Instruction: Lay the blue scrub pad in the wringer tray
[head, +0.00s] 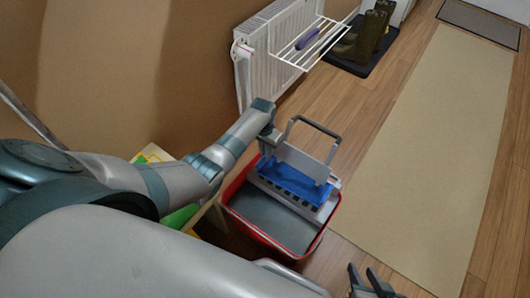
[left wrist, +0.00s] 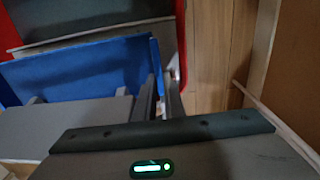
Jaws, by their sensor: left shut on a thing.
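The blue scrub pad (head: 297,181) lies over the grey slotted wringer tray (head: 318,211), which sits on the red bucket (head: 248,228). My left gripper (head: 271,150) is at the pad's back left edge, partly hidden behind my wrist. In the left wrist view the pad (left wrist: 85,72) spreads out flat, and my left gripper (left wrist: 158,98) is shut on its near right corner. I cannot tell whether the pad rests fully on the tray. My right gripper (head: 371,284) is open and empty at the bottom edge of the head view.
A grey upright plate with a handle (head: 314,124) rises behind the tray. A white radiator with a wire rack (head: 312,46) holding a purple item stands beyond. Boots on a dark mat (head: 352,62) are further back. A beige runner (head: 440,140) and wooden floor are clear at right.

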